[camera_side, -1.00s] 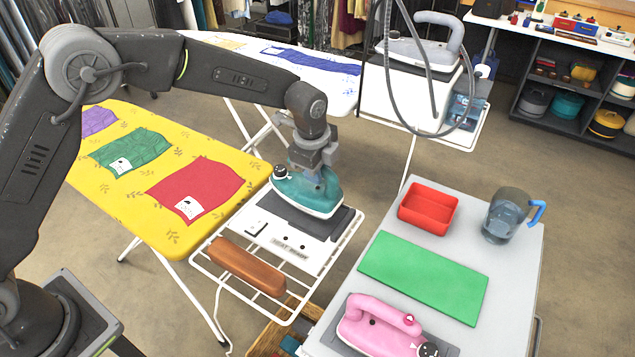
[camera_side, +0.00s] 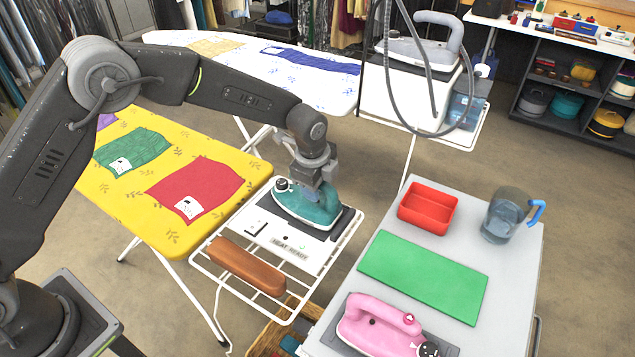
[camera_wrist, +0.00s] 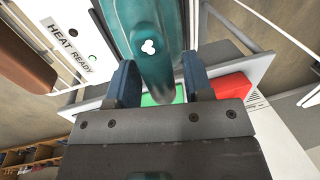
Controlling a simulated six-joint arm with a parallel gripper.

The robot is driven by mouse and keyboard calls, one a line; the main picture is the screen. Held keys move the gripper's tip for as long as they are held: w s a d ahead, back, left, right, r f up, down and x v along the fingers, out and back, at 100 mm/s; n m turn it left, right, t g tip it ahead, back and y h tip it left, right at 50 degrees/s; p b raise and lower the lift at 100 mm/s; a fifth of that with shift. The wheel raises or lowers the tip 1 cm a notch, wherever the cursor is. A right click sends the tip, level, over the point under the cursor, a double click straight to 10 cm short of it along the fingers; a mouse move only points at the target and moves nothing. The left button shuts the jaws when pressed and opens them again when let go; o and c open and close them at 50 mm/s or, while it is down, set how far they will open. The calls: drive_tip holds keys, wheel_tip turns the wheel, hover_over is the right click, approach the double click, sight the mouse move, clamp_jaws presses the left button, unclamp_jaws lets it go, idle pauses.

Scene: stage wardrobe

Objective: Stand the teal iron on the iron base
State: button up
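The teal iron (camera_side: 308,205) rests level on the dark pad of the iron base (camera_side: 345,218), its pointed end toward the upper left. The base is the white panel with a "HEAT READY" label and a lit green dot on a wire rack. My gripper (camera_side: 317,178) is low over the iron's handle. In the wrist view my gripper (camera_wrist: 160,75) has its two blue fingers on either side of the teal handle (camera_wrist: 152,60), with narrow gaps beside its rounded end; it looks open. The iron's sole is hidden from the wrist view.
A brown wooden block (camera_side: 246,266) lies on the rack's front. To the right, a grey table holds a red tray (camera_side: 428,222), green mat (camera_side: 424,276), blue-handled jug (camera_side: 507,215) and pink iron (camera_side: 375,326). A yellow ironing board (camera_side: 215,225) stands close left.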

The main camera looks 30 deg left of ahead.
drive_tip(key=shift+o, duration=0.3)
drive_tip(key=shift+r, duration=0.55)
wheel_tip(320, 180, up, 11)
drive_tip(key=s, duration=0.2)
drive_tip(key=shift+s, duration=0.15)
drive_tip(key=s+a+r+n+t, duration=0.1)
drive_tip(key=s+a+r+n, duration=0.5)
drive_tip(key=s, duration=0.4)
drive_tip(key=s+a+r+n+t, duration=0.2)
drive_tip(key=s+a+r+n, duration=0.35)
drive_tip(key=s, duration=0.45)
drive_tip(key=s+a+f+n, duration=0.2)
drive_tip(key=s+n, duration=0.4)
drive_tip(key=s, duration=0.4)
drive_tip(key=shift+f+n+t, duration=0.15)
drive_tip(key=shift+n+t, duration=0.15)
drive_tip(key=shift+n, duration=0.05)
